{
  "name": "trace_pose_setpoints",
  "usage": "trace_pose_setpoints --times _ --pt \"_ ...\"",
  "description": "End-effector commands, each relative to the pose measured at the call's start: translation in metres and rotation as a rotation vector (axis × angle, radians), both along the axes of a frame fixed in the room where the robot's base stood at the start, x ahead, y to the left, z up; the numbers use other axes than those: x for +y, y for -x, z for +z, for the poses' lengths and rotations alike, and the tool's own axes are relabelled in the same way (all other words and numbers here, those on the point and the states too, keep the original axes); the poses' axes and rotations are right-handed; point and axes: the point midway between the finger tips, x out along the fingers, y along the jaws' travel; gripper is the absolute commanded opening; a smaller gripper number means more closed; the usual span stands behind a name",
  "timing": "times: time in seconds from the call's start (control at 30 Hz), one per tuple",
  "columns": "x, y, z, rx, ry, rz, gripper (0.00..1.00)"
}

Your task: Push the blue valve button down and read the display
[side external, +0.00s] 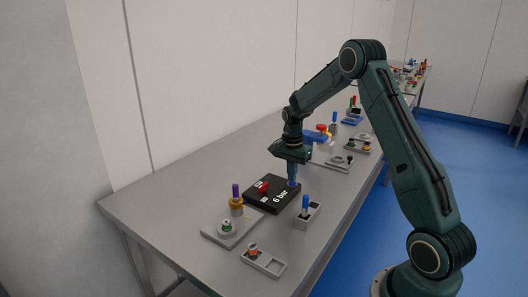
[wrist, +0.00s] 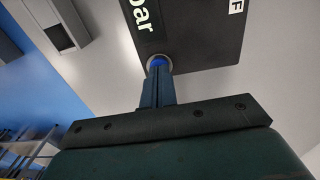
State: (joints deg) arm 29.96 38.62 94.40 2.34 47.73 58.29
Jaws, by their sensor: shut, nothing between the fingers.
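A black valve box (side external: 268,197) lies on the grey table with "6 bar" in white on its top. It carries a red part (side external: 263,187) towards its left side. My gripper (side external: 293,181) is shut and points straight down over the right side of the box. In the wrist view the shut fingertips (wrist: 157,72) are at the blue button (wrist: 155,62), which shows as a blue rim around them. The fingers hide most of the button, and I cannot tell how far down it is. Part of the black box (wrist: 190,30) shows with "bar" and an "F".
A grey holder (side external: 307,216) with a blue-handled piece stands just right of the box. A grey plate (side external: 222,236) with a purple-topped peg is at the front left, and a small grey tray (side external: 265,265) is in front. Several fixtures stand farther back. The table's left part is clear.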

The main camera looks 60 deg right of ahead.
Motion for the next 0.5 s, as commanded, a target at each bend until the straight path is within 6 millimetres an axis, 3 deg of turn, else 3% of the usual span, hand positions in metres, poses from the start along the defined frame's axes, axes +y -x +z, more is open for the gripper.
trace_pose_setpoints --times 0.5 --pt "0.0000 0.0004 -0.0079 0.001 -0.001 0.000 0.00"
